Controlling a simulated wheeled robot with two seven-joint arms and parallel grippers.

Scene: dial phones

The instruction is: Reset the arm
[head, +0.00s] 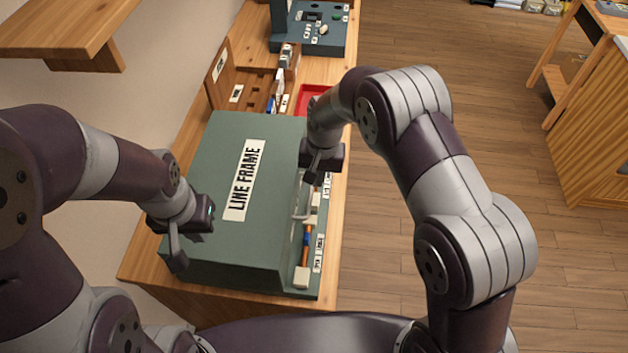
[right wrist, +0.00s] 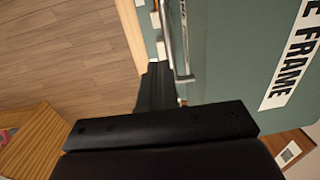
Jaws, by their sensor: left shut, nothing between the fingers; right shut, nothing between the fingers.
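My left gripper (head: 177,250) is shut and empty at the near left edge of the green box labelled LINE FRAME (head: 215,180). My right gripper (head: 314,176) is shut and empty at the box's right side, above its metal handle (head: 300,205). I cannot tell whether it touches the box. In the right wrist view, the dark right gripper (right wrist: 156,88) shows beside the box (right wrist: 235,50), with the metal handle just to its right. Part of the box's right side is hidden behind my right gripper.
The box stands on a wooden bench (head: 135,262). Behind it are a wooden rack (head: 228,85), a red tray (head: 308,95) and another green device (head: 318,38). A wooden shelf (head: 65,30) juts out at upper left.

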